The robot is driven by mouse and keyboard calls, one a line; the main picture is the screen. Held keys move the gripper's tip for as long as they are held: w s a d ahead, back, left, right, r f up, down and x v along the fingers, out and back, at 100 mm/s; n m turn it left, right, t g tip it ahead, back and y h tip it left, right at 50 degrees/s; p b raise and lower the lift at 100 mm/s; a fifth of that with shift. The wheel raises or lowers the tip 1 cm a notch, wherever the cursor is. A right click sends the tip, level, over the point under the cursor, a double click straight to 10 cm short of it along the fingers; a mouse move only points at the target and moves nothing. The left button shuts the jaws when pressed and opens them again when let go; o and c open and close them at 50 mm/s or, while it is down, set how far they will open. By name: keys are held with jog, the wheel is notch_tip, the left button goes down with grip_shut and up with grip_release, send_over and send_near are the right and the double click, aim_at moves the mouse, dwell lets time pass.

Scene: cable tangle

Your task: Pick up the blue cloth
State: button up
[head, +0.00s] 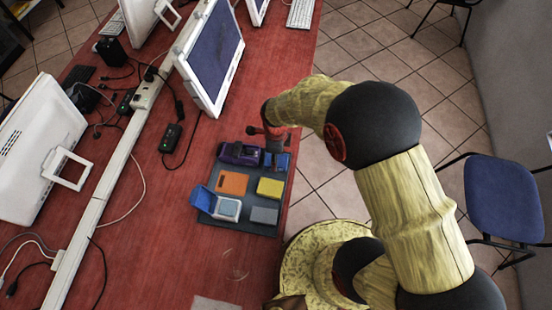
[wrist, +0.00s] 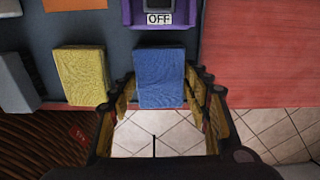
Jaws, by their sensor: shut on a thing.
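The blue cloth (wrist: 158,76) is a flat, textured rectangle at the near edge of the dark grey tray (wrist: 105,32). It also shows in the head view (head: 281,161), at the tray's top right. My gripper (wrist: 161,84) is shut on the blue cloth, with one finger on each side of it in the wrist view. In the head view my gripper (head: 270,140) is above the cloth and partly hides it. I cannot tell whether the cloth is lifted off the tray.
A yellow pad (wrist: 80,73) lies left of the cloth, and a purple device marked OFF (wrist: 160,19) is just beyond it. The tray also holds an orange pad (head: 233,185), a grey pad (head: 264,215) and an open blue-lidded box (head: 227,209). A monitor (head: 212,55) stands behind.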

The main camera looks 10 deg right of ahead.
jog(key=r, duration=0.1)
jog(key=r+p, duration=0.1)
jog(key=r, duration=0.1)
jog(key=shift+s+a+r, duration=0.15)
jog(key=shift+a+r, duration=0.15)
jog(key=shift+r, duration=0.05)
jog(key=s+a+r+p, duration=0.3)
jog(key=s+a+r, duration=0.5)
jog(key=a, duration=0.3)
jog(key=shift+r, duration=0.4)
jog(key=shift+w, duration=0.1)
jog(key=o, duration=0.6)
jog(key=shift+c, duration=0.2)
jog(key=c, duration=0.5)
jog(key=shift+d, duration=0.1)
